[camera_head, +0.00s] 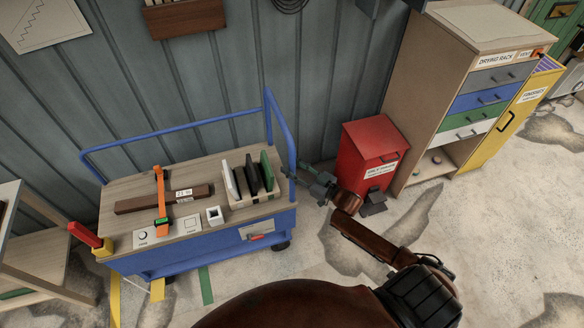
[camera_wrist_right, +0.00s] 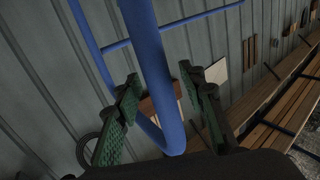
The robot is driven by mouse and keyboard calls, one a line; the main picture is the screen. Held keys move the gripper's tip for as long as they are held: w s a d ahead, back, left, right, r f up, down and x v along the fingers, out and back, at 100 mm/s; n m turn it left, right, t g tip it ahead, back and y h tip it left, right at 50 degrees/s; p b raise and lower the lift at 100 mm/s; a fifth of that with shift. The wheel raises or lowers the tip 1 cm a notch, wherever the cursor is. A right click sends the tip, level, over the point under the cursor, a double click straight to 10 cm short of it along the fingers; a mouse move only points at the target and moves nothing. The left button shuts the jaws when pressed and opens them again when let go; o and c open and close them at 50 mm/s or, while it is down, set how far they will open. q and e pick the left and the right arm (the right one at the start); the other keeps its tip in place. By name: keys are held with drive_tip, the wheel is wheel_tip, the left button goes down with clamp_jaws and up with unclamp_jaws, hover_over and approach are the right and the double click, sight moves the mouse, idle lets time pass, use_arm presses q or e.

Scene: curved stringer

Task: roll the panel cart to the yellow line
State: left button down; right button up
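The panel cart (camera_head: 215,230) is a blue trolley with a wooden top and blue tube rails, standing along the corrugated wall. Its upright blue handle (camera_head: 278,125) is at its right end. My right gripper (camera_head: 297,172) is at that end, beside the handle. In the right wrist view a blue tube (camera_wrist_right: 158,75) passes between the two green fingers, with gaps on both sides, so the gripper is open around it. Yellow tape strips (camera_head: 115,300) lie on the floor at the cart's front left, partly hidden by the cart. My left gripper is not in view.
The cart carries an orange-strapped brown bar (camera_head: 135,204), a holder of upright panels (camera_head: 254,198) and a small white cup (camera_head: 214,215). A red bin (camera_head: 368,155) and drawer cabinet (camera_head: 475,95) stand right. A wooden shelf (camera_head: 35,255) is left. A green strip (camera_head: 206,285) marks the floor.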

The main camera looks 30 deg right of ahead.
clamp_jaws()
idle(0.4)
